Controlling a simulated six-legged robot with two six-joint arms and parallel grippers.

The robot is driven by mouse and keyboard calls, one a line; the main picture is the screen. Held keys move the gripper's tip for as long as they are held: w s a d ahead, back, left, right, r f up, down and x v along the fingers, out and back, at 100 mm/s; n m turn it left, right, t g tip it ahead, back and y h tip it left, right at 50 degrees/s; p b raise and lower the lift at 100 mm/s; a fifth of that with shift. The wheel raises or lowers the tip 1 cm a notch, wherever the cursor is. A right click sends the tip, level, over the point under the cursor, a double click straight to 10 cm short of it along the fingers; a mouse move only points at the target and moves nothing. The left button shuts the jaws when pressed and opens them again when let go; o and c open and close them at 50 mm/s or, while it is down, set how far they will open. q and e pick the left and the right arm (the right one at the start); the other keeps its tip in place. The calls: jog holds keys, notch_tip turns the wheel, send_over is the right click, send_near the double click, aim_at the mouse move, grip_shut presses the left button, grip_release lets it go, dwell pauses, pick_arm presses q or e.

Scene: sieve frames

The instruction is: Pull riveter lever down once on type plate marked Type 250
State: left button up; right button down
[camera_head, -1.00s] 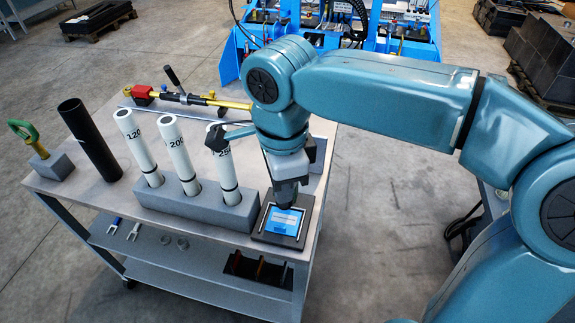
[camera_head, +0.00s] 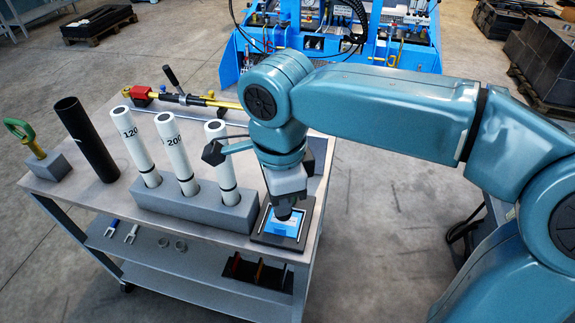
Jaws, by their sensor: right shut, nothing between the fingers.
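A blue plate (camera_head: 292,226) lies in a square dark frame (camera_head: 262,237) at the front right corner of the cart. Its marking is too small to read. My right gripper (camera_head: 283,215) points down over the plate, shut and empty, with its tip at or just above the plate's upper part and hiding some of it. I cannot tell whether it touches. No lever clearly shows at the plate; my wrist covers the area behind it. A tool with a black-handled lever (camera_head: 172,78) lies at the back of the cart. My left gripper is not in view.
White tubes marked 120 (camera_head: 130,138) and 200 (camera_head: 175,150) and a third tube (camera_head: 222,168) stand in a grey block (camera_head: 160,203) left of the plate. A blue machine (camera_head: 340,40) stands behind.

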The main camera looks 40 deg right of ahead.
aim_at(280, 219)
jog(key=shift+f, duration=0.25)
jog(key=shift+s+a+f+b, duration=0.15)
jog(key=shift+a+f+b, duration=0.05)
jog(key=shift+f+b, duration=0.4)
jog(key=shift+f, duration=0.15)
jog(key=shift+s+a+f+b, duration=0.15)
jog(key=shift+f+b, duration=0.4)
jog(key=shift+f, duration=0.15)
jog(key=shift+f, duration=0.3)
jog(key=shift+r, duration=0.1)
